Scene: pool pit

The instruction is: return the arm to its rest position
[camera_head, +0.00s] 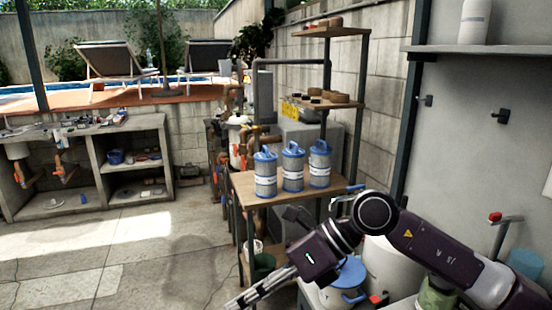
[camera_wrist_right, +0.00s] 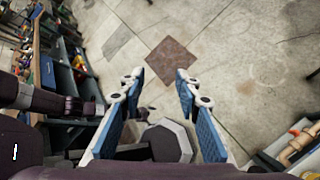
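My right arm comes in from the right in the head view, bent at a dark joint, with its forearm reaching down and left. My right gripper (camera_head: 258,292) points to the lower left in front of the wooden shelf stand (camera_head: 262,199). In the right wrist view the right gripper (camera_wrist_right: 160,82) shows two blue-padded fingers spread apart with nothing between them. Beyond the fingertips is pale floor with a brown square patch (camera_wrist_right: 171,61). My left gripper is not seen in the head view.
Three blue-and-white filter cartridges (camera_head: 292,168) stand on the shelf stand. A blue-lidded container (camera_head: 346,272) is partly hidden beneath my right arm. A grey workbench (camera_head: 88,134) stands at the left. The paved floor (camera_head: 140,262) between is clear.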

